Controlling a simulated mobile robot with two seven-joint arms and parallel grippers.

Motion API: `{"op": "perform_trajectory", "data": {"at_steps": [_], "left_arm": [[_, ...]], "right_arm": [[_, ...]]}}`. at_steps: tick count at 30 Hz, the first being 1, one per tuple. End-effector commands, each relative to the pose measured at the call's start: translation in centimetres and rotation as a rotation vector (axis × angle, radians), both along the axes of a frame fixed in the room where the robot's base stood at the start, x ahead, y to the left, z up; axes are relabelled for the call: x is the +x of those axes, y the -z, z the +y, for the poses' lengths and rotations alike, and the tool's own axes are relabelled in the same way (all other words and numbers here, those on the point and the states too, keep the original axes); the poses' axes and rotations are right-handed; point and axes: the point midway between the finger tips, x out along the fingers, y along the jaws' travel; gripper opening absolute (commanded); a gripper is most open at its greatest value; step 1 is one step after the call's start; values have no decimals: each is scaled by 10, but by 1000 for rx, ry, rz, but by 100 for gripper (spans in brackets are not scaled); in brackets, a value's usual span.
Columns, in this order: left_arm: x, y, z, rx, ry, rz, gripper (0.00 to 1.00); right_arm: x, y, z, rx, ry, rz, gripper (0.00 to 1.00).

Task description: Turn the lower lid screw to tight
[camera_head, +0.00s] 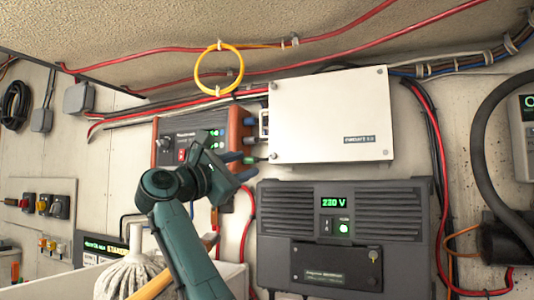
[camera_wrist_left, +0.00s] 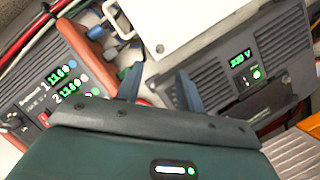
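The white box lid (camera_head: 330,115) is on the wall above the dark 230 V unit. Its lower lid screw (camera_head: 273,156) is a small grey dot at the lower left corner. In the left wrist view the screw (camera_wrist_left: 160,48) shows as a round head on the white lid (camera_wrist_left: 190,25), just beyond the gap between my fingertips. My left gripper (camera_head: 241,166) is left of that corner, its two dark blue fingers apart with nothing between them. The fingers also show in the left wrist view (camera_wrist_left: 158,72). I cannot tell the screw's turn angle. My right gripper is not in view.
An orange-and-grey unit (camera_head: 180,140) with green displays is behind and left of my gripper. The dark 230 V unit (camera_head: 345,225) is below the lid. Red cables and a yellow loop (camera_head: 219,69) run above. A mop (camera_head: 130,275) stands at lower left.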

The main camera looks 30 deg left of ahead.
Motion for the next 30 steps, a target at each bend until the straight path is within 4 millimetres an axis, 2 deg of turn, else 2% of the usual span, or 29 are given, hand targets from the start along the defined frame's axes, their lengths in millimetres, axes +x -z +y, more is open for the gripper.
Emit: {"op": "perform_trajectory", "data": {"at_steps": [1, 6, 12, 17, 25, 30], "left_arm": [[12, -7, -4, 1, 3, 4, 38], [45, -16, -11, 1, 3, 4, 38], [71, -23, -17, 0, 2, 2, 38], [80, -24, -18, 0, 0, 0, 38], [81, -23, -18, 1, -1, -1, 38], [80, -23, -18, 1, -1, -1, 25]], "right_arm": [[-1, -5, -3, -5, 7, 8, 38], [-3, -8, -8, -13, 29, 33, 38], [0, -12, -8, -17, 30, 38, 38], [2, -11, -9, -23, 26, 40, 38], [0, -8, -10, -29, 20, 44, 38], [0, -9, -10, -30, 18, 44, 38]]}}
